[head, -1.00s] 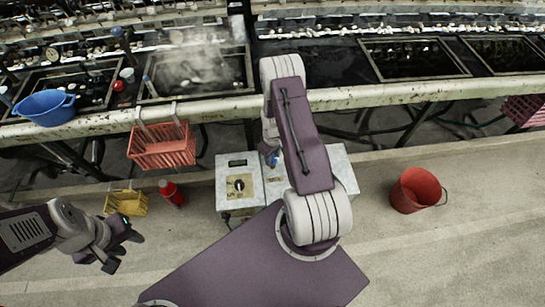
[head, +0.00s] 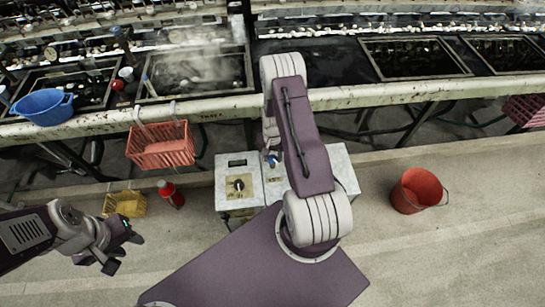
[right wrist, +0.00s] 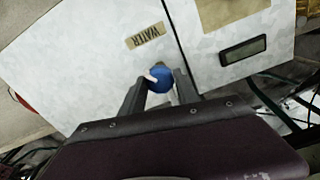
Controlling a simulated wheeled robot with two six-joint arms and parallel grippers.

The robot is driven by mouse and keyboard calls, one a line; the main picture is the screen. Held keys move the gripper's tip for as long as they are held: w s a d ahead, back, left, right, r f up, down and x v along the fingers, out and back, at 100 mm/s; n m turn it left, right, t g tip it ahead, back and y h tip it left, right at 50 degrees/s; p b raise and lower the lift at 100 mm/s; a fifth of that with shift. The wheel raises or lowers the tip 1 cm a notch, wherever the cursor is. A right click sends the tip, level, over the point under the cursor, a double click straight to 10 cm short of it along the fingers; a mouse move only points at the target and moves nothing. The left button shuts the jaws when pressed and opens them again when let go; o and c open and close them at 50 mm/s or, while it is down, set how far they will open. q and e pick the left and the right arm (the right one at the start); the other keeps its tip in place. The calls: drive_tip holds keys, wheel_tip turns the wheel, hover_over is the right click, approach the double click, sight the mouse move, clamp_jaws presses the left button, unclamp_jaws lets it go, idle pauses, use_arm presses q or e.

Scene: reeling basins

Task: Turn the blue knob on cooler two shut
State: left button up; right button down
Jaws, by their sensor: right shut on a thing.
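The blue knob (right wrist: 160,80) sits on a pale metal panel (right wrist: 95,60) beside a label reading WATER (right wrist: 146,36). In the head view the knob (head: 273,160) is small and partly covered by my right arm. My right gripper (right wrist: 163,88) has one finger on each side of the knob and is shut on it. A white mark shows on the knob's edge. My left gripper (head: 124,252) is open and empty at the lower left, far from the knob. No cooler number is readable.
A box with a display and a black dial (head: 239,185) adjoins the panel. Steaming basins (head: 195,72) line the back.

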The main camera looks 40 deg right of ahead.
sight(272, 158)
drive_tip(key=m, duration=0.6)
drive_tip(key=shift+m, duration=0.3)
idle(0.4)
drive_tip(key=c, duration=0.9)
unclamp_jaws()
wheel_tip(272, 158, up, 9)
